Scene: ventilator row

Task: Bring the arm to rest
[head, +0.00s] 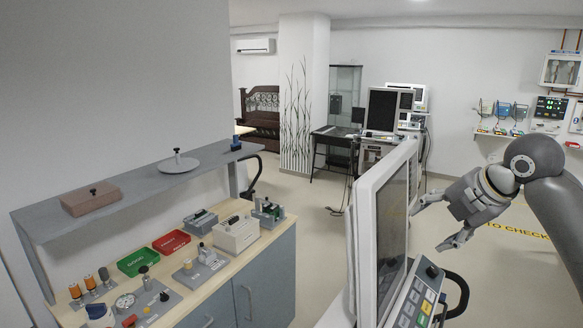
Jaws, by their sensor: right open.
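My right gripper (428,226) is in the right part of the head view, on an arm that comes in from the right edge. Its fingers are spread and empty, pointing left. It is in the air just right of a large white monitor (353,252), which is seen nearly edge-on. A keypad panel (414,299) with coloured buttons and a black knob sits below the screen, under the gripper in the picture. I see no contact between gripper and monitor. My left gripper is not in view.
At left, a wooden-topped bench (262,242) holds a green tray (138,262), a red tray (171,242) and small devices. A grey shelf (137,190) stands above it. A dark curved handle (462,294) is beside the keypad. Open floor (310,215) lies behind.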

